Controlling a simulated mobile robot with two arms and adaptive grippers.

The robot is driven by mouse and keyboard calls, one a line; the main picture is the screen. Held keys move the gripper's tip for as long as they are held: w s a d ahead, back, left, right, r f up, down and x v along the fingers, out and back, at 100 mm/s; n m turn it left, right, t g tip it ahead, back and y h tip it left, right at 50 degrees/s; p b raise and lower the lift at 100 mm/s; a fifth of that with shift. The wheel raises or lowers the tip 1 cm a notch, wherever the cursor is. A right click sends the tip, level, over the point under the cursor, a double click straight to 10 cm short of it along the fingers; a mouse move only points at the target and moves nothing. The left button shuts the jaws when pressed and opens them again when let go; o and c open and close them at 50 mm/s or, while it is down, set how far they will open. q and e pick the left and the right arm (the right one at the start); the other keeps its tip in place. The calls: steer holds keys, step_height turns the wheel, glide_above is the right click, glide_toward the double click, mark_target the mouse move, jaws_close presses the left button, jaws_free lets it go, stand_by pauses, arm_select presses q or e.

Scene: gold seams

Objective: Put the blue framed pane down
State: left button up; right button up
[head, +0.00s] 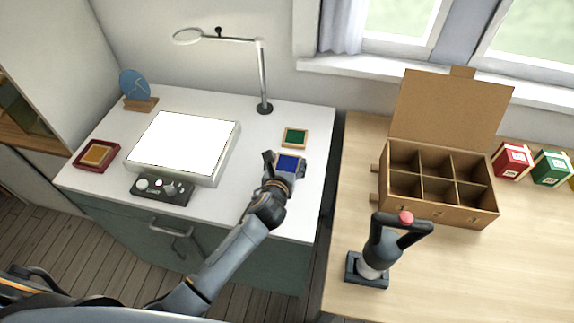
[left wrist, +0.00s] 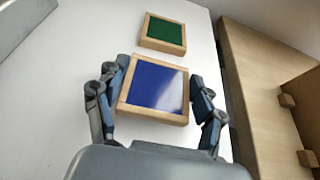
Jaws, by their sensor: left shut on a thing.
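The blue framed pane (head: 288,163) is a blue square in a light wooden frame, at the right side of the white counter in the head view. My left gripper (head: 285,166) is shut on it. In the left wrist view the pane (left wrist: 155,88) sits between the two fingers of the gripper (left wrist: 160,100), one at each side of the frame. I cannot tell whether its underside touches the counter. A green framed pane (head: 295,137) lies just behind it, apart from it, and also shows in the left wrist view (left wrist: 163,33). My right gripper is not in view.
A white light panel (head: 185,142) lies left, with a dark control box (head: 161,190) before it. A red tray (head: 97,155), a blue disc on a stand (head: 135,84) and a lamp (head: 262,75) stand around. The wooden table (head: 440,270) right holds a compartment box (head: 440,212).

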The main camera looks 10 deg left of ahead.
arm_select(q)
steer(key=shift+f, duration=0.3)
steer(key=shift+f, duration=0.15)
steer(key=o, duration=1.3)
steer(key=shift+s+r, duration=0.1)
steer(key=shift+r, duration=0.1)
steer(key=v, duration=1.2)
steer(key=shift+f, duration=0.1)
